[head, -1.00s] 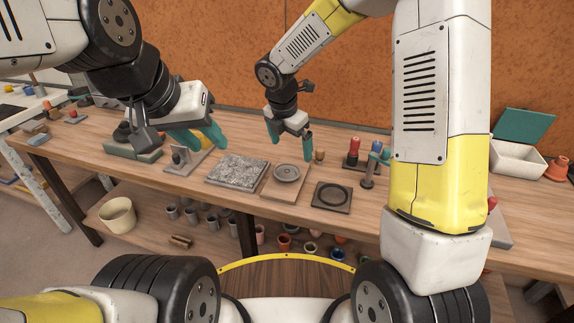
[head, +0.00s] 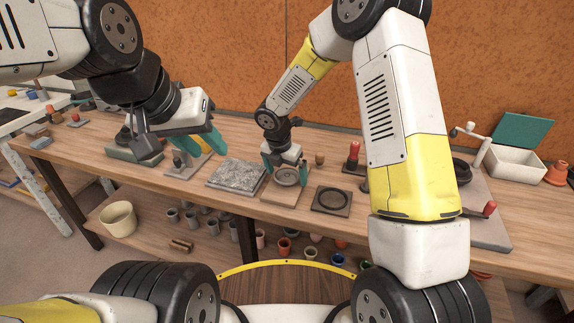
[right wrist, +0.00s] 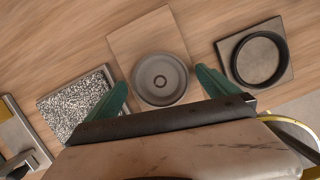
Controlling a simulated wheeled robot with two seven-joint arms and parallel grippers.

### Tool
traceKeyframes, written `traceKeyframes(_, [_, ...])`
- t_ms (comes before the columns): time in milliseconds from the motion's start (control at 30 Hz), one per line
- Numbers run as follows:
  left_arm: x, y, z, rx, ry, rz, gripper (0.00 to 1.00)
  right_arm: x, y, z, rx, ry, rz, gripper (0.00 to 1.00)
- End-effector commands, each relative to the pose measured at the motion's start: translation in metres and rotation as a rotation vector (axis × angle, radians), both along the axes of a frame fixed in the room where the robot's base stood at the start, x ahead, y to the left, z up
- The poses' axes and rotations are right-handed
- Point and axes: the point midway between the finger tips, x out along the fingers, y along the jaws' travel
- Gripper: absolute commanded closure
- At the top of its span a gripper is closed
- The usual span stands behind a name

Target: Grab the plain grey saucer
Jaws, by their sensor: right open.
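The plain grey saucer (head: 287,176) lies on a square wooden board (head: 272,196) on the bench. In the right wrist view the saucer (right wrist: 160,79) shows round and empty with a ringed centre. My right gripper (head: 285,170) is open right above the saucer. In the right wrist view its teal fingers (right wrist: 161,92) stand apart, one towards each side of the saucer's near edge. I cannot tell whether they touch it. My left gripper (head: 205,143) hangs over the left part of the bench, away from the saucer; its teal fingers overlap, so its opening is unclear.
A speckled grey slab (head: 236,174) lies left of the board. A dark square tile with a ring (head: 331,200) lies to its right. A red-handled tool (head: 353,155) and a white box (head: 514,163) stand further right. Several pots sit on the shelf below.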

Motion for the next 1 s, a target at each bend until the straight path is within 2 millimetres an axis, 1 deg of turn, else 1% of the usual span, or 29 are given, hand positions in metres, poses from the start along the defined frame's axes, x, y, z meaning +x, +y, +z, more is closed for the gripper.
traceKeyframes(67, [0.000, 0.000, 0.000, 0.000, 0.000, 0.000, 0.64, 0.000, 0.000, 0.001, 0.000, 0.000, 0.000, 0.01])
traceKeyframes(100, [0.000, 0.000, 0.000, 0.000, 0.000, 0.000, 0.64, 0.000, 0.000, 0.001, 0.000, 0.000, -0.001, 0.05])
traceKeyframes(167, [0.000, 0.000, 0.000, 0.000, 0.000, 0.000, 0.64, 0.000, 0.000, 0.001, 0.000, 0.000, -0.001, 0.16])
traceKeyframes(200, [0.000, 0.000, 0.000, 0.000, 0.000, 0.000, 0.64, 0.000, 0.000, 0.001, 0.000, 0.000, -0.001, 0.24])
traceKeyframes(267, [0.000, 0.000, 0.000, 0.000, 0.000, 0.000, 0.64, 0.000, 0.000, 0.001, 0.000, 0.000, -0.001, 0.36])
traceKeyframes(400, [0.000, 0.000, 0.000, 0.000, 0.000, 0.000, 0.64, 0.000, 0.000, 0.001, 0.000, 0.000, -0.001, 0.64])
traceKeyframes(433, [0.000, 0.000, 0.000, 0.000, 0.000, 0.000, 0.64, 0.000, 0.000, 0.001, 0.000, 0.000, -0.001, 0.69])
traceKeyframes(767, [0.000, 0.000, 0.000, 0.000, 0.000, 0.000, 0.64, 0.000, 0.000, 0.004, 0.001, -0.001, -0.001, 0.69])
traceKeyframes(867, [0.000, 0.000, 0.000, 0.000, 0.000, 0.000, 0.64, 0.001, -0.001, 0.012, 0.000, -0.002, -0.003, 0.69])
traceKeyframes(1000, [0.000, 0.000, 0.000, 0.000, 0.000, 0.000, 0.64, 0.001, -0.001, 0.029, 0.001, -0.004, -0.003, 0.69])
